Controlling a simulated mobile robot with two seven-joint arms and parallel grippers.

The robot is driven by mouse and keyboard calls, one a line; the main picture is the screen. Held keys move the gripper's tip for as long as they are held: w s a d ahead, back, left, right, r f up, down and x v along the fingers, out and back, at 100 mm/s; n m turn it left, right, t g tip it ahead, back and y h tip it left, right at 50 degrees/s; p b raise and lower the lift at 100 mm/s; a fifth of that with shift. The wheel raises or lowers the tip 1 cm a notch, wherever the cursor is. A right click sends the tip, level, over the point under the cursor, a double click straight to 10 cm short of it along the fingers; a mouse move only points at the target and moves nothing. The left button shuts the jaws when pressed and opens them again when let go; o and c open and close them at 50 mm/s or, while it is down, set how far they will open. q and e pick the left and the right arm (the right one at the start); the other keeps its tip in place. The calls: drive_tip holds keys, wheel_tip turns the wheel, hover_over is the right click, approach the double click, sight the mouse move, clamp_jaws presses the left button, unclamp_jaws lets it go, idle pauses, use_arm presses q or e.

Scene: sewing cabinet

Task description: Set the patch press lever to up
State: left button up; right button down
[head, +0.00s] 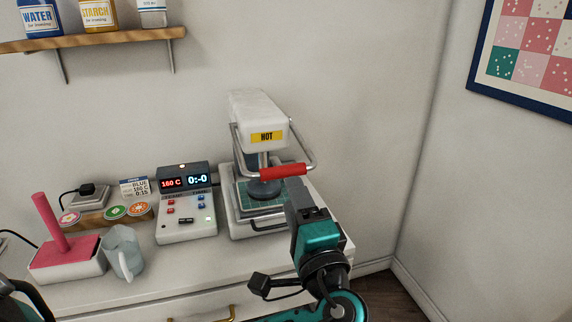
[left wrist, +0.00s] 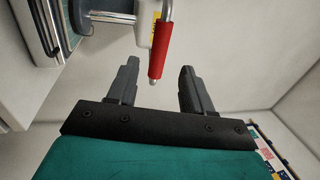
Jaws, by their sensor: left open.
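The patch press (head: 258,108) is white with a yellow HOT label and stands at the right end of the counter. Its lever is a grey metal loop with a red grip (head: 283,170), which hangs low at the front of the press. The round platen (head: 264,188) is low over the green bed; I cannot tell if they touch. My left gripper (head: 301,190) is open just below and in front of the grip. In the left wrist view, the red grip (left wrist: 160,50) lies between and beyond the open fingertips (left wrist: 160,68). My right gripper is not in view.
A control box (head: 187,222) with lit displays stands left of the press. A grey-blue jug (head: 122,252) and a pink-handled block (head: 62,255) are farther left. A shelf (head: 95,40) with bottles hangs above. The wall is close behind the press.

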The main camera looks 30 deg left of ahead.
use_arm(q)
drive_tip(key=x, duration=0.9)
drive_tip(key=shift+w+a+p, duration=0.25)
drive_tip(key=shift+p, duration=0.05)
drive_tip(key=shift+c, duration=0.2)
clamp_jaws()
